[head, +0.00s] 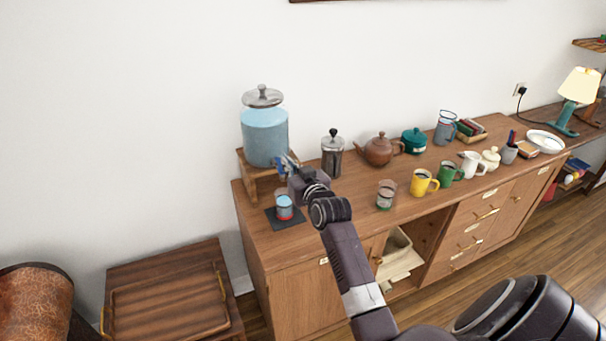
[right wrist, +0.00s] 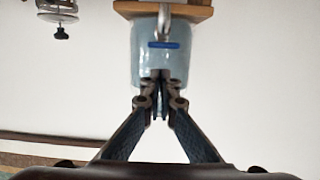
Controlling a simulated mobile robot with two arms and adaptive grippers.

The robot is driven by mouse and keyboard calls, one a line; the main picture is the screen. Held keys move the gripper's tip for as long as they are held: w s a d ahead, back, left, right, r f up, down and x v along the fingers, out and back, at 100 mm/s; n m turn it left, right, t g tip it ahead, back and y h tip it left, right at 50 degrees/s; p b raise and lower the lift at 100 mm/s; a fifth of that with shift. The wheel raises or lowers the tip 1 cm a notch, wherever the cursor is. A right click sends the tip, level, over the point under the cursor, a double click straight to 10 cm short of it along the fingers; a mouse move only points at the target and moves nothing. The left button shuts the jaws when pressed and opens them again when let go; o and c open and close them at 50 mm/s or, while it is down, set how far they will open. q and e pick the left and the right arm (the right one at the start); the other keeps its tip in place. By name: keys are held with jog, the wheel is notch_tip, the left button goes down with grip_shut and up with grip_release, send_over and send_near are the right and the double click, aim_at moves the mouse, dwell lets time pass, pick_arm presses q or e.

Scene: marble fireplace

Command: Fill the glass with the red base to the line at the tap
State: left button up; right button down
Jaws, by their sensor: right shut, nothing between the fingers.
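The glass with the red base (head: 285,208) stands upright on a small dark mat (head: 291,222) below the dispenser and holds blue water. I cannot make out its line or the exact level. The dispenser (head: 265,138) is a clear jar of blue water with a metal lid, standing on a wooden stand (head: 252,184). It also shows upside down in the right wrist view (right wrist: 148,63). My right gripper (head: 283,165) is shut and empty at the dispenser's front, by the tap, which it mostly hides. The wrist view shows its fingertips (right wrist: 160,84) together there. My left gripper is not in view.
A French press (head: 332,157) stands right of the dispenser. A second glass (head: 386,196), a yellow mug (head: 422,183), a green mug (head: 449,173) and a brown teapot (head: 379,150) stand further right on the sideboard. The sideboard's front left top is clear around the mat.

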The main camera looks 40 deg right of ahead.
pick_arm(q)
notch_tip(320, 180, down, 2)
jog(key=b, duration=0.3)
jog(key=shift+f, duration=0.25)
pick_arm(e)
jog(key=v, duration=1)
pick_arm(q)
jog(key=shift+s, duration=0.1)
pick_arm(e)
jog(key=shift+s, duration=0.1)
